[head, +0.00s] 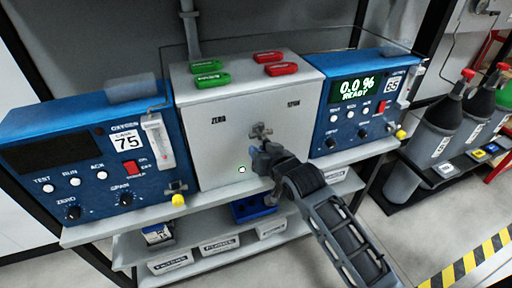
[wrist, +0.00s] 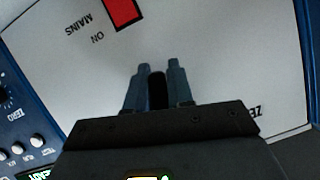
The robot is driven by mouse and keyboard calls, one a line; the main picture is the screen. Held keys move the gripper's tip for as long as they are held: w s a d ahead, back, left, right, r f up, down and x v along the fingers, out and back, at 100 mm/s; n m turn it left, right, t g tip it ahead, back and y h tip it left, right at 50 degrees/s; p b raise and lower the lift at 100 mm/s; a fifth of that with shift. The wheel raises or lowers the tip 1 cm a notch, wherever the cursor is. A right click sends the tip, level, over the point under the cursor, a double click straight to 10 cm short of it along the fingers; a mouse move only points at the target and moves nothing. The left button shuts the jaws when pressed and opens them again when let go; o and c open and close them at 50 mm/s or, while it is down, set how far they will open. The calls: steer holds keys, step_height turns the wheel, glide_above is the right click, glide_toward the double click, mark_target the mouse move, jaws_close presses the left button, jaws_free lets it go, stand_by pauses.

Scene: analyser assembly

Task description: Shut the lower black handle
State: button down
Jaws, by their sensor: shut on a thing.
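A pale grey box (head: 225,105), marked ZERO and SPAN, stands between two blue analysers. My gripper (head: 259,150) is at the lower middle of its front face. In the wrist view my gripper (wrist: 158,72) has its two fingers close together, shut on a narrow black handle (wrist: 157,92) between them. Most of that handle is hidden by the fingers and the gripper body. In the head view my gripper covers it. A small grey fitting (head: 261,130) shows just above my gripper; I cannot tell its exact shape.
The left blue analyser (head: 75,150) and right blue analyser (head: 350,120) flank the box. A blue bin (head: 254,208) sits on the shelf below. A red piece (wrist: 124,12) marked MAINS ON shows in the wrist view.

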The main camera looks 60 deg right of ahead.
steer(key=shift+s+d+f+n+g+h, duration=0.1)
steer(key=shift+s+d+n+g+h, duration=0.3)
steer(key=shift+n, duration=0.5)
steer(key=shift+d, duration=0.1)
steer(key=c, duration=1.1)
jaws_free()
steer(key=shift+w, duration=0.1)
steer(key=b+v, duration=0.1)
steer(key=v, duration=0.7)
steer(key=shift+f, duration=0.1)
